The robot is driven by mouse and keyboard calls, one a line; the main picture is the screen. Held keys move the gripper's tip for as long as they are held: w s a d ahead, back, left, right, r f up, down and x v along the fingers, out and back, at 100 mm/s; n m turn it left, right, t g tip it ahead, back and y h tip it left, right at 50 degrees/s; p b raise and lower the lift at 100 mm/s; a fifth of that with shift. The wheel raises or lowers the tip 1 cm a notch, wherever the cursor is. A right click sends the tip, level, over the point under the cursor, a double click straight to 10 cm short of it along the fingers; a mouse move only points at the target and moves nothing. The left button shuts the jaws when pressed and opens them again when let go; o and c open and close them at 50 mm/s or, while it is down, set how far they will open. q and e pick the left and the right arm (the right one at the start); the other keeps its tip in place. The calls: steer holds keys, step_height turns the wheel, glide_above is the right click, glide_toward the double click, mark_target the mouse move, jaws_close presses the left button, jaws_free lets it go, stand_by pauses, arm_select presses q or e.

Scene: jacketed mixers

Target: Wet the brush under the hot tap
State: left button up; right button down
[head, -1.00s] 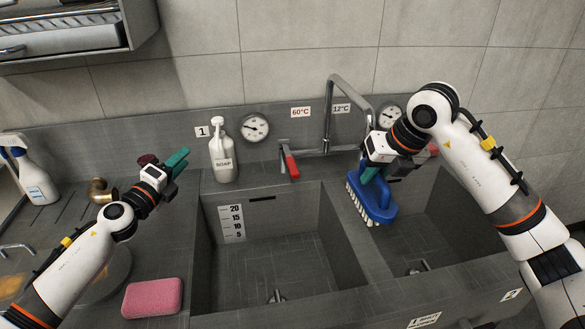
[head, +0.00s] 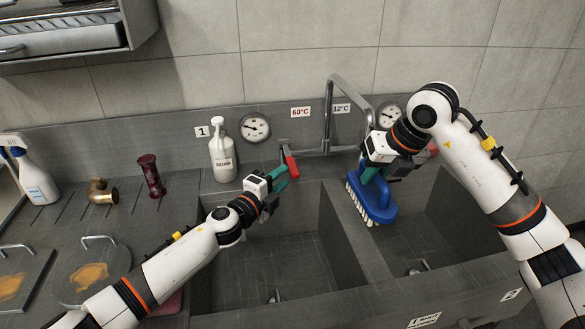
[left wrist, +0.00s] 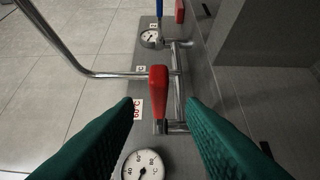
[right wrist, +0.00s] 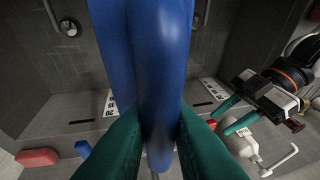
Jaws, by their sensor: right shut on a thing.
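The blue brush (head: 375,203) with pale bristles hangs in my right gripper (head: 375,172), which is shut on its handle. It is above the sinks, below the end of the steel spout (head: 335,95). The brush fills the middle of the right wrist view (right wrist: 150,70). The red tap lever (head: 290,162) sits below the 60°C label (head: 300,112). My left gripper (head: 283,174) is open and close to this lever. In the left wrist view the red lever (left wrist: 159,88) stands between the two open green fingers, with no clear contact. No water shows.
The left basin (head: 255,255) and right basin (head: 455,215) lie below the arms. A soap bottle (head: 222,155) stands left of the left gripper. A dark red object (head: 151,176), a brass elbow (head: 103,191) and a spray bottle (head: 33,175) stand on the left counter.

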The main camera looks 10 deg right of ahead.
mark_target(292, 165)
arm_select(q)
steer(key=x, duration=0.4)
steer(key=shift+w+d+r, duration=0.1)
steer(key=shift+w+d, duration=0.15)
steer(key=shift+w, duration=0.1)
steer(key=shift+w+d, duration=0.4)
steer(key=shift+d, duration=0.05)
jaws_close()
